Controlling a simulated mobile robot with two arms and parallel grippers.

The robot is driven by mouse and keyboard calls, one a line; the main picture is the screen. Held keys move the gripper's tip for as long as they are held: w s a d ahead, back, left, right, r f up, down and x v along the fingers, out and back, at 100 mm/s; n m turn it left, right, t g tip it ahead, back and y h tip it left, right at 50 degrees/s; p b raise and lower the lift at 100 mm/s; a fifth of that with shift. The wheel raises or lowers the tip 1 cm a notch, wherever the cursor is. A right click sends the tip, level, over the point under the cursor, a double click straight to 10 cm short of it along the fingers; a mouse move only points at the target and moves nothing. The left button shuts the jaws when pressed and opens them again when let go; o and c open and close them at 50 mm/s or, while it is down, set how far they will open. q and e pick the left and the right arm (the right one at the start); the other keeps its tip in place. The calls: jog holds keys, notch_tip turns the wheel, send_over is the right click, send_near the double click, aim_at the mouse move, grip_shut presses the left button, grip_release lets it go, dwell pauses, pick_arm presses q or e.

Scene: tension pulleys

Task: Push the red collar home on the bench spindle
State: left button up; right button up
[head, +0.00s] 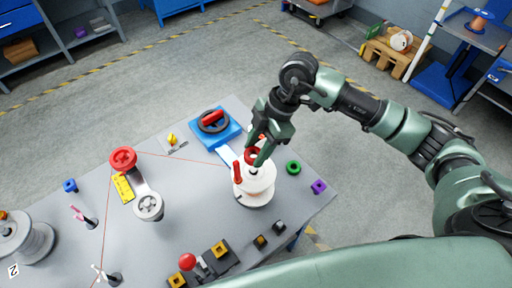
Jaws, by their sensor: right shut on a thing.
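My right gripper (257,156) reaches in from the right and points down over a white pulley (257,191) on the bench. It is shut on the red collar (251,153), which shows as a ring between its fingers above the pulley. A small dark tip, perhaps the bench spindle (254,171), shows at the pulley's top centre; the rest of it is hidden. I cannot tell whether the collar is around the spindle. My left gripper is not in view.
A red upright piece (237,173) stands at the pulley's left. A blue block with a black ring and red handle (213,123) lies behind it. A green ring (293,168) and a purple piece (319,186) lie at right. A thin red line crosses the grey bench (190,215).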

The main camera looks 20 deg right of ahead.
jog(key=shift+f, duration=0.1)
jog(key=shift+f+b, duration=0.8)
jog(key=shift+f, duration=0.6)
dwell(0.3)
jog(key=shift+f, duration=0.15)
dwell(0.3)
jog(key=shift+f+b, duration=0.55)
jog(key=shift+f, duration=0.8)
jog(key=shift+f, duration=0.15)
jog(key=shift+f, duration=0.2)
